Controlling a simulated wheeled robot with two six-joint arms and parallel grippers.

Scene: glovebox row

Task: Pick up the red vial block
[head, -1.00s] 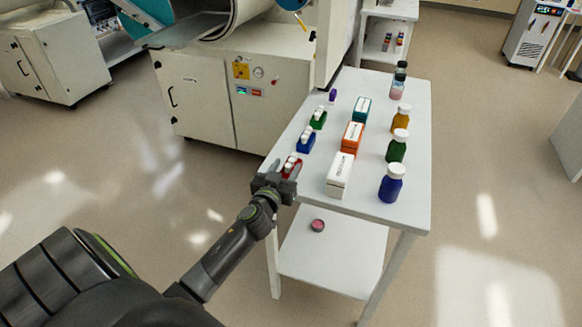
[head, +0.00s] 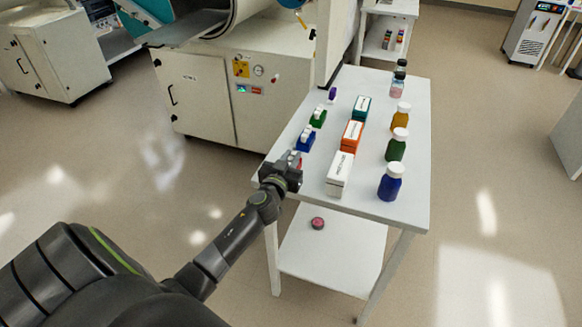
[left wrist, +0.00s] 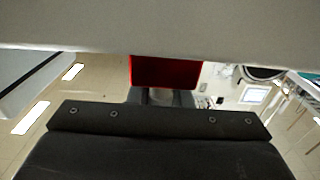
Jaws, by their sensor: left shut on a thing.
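The red vial block (head: 298,162) with pale vial caps is at the near left corner of the white table, mostly hidden behind my left gripper (head: 290,168). In the left wrist view the red vial block (left wrist: 165,71) shows as a red face between the fingers of my left gripper (left wrist: 160,96). The left gripper is shut on it. I cannot tell whether the block touches the table top. My right gripper is not in view.
The white table (head: 390,216) also bears a blue vial block (head: 305,142), a green one (head: 317,120), a white box (head: 340,174), an orange box (head: 351,136), a teal box (head: 361,108) and several bottles, the nearest blue (head: 391,184). A round pink item (head: 317,223) lies on the lower shelf.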

